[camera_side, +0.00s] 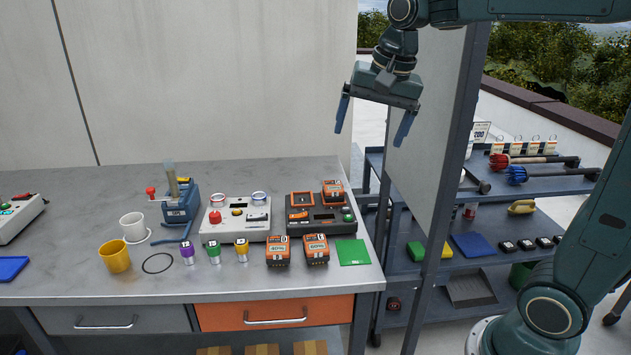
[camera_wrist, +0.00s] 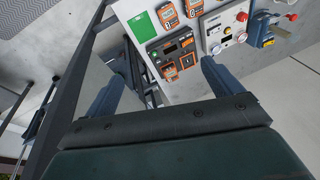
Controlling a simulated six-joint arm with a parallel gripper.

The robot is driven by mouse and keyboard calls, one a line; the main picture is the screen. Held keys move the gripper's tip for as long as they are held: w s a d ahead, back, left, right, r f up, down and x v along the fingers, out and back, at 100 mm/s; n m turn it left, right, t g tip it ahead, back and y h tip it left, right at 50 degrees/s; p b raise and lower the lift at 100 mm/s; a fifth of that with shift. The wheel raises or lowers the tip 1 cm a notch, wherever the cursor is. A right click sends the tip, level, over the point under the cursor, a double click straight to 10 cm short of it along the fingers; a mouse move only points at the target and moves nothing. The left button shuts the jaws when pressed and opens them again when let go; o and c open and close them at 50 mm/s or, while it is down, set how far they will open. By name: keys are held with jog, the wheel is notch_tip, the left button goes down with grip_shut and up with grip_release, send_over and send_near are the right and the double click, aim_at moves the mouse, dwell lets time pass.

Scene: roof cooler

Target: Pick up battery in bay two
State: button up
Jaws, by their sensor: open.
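A dark charger (camera_side: 321,222) with two orange-framed bays sits on the bench; it also shows in the wrist view (camera_wrist: 172,48). An orange and black battery (camera_side: 333,191) sits in its right bay in the side view. The left bay (camera_side: 300,199) looks empty. I cannot read any bay numbers. Two more orange batteries stand on the bench in front of the charger, one on the left (camera_side: 278,252) and one on the right (camera_side: 315,250). My gripper (camera_side: 372,134) is open and empty, high above and right of the charger. Its spread fingers show in the wrist view (camera_wrist: 166,76).
A green mat (camera_side: 352,252) lies right of the batteries. A white device (camera_side: 236,220) stands left of the charger, with small coloured-top cylinders in front. A blue-grey press (camera_side: 180,205) is farther left. A dark post and panel (camera_side: 434,140) rise beside the bench's right edge.

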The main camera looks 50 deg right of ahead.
jog(key=w+d+f+m+g, duration=0.1)
jog(key=w+d+f+m, duration=0.1)
jog(key=w+d+m, duration=0.3)
jog(key=w+d+f+m+g, duration=0.1)
jog(key=w+d+f+m, duration=0.15)
jog(key=w, duration=0.45)
jog(key=m+g, duration=0.1)
jog(key=m, duration=0.8)
send_near(333, 185)
jog(key=shift+n+y, duration=0.25)
jog(key=shift+y, duration=0.05)
jog(key=shift+s+d+f, duration=0.1)
jog(key=shift+f, duration=1.25)
jog(key=shift+s+d+f, duration=0.1)
jog(key=shift+f, duration=1.25)
jog(key=shift+w, duration=0.1)
jog(key=shift+f, duration=0.1)
jog(key=shift+w+f, duration=0.15)
jog(key=shift+f, duration=2.35)
jog(key=shift+c, duration=0.2)
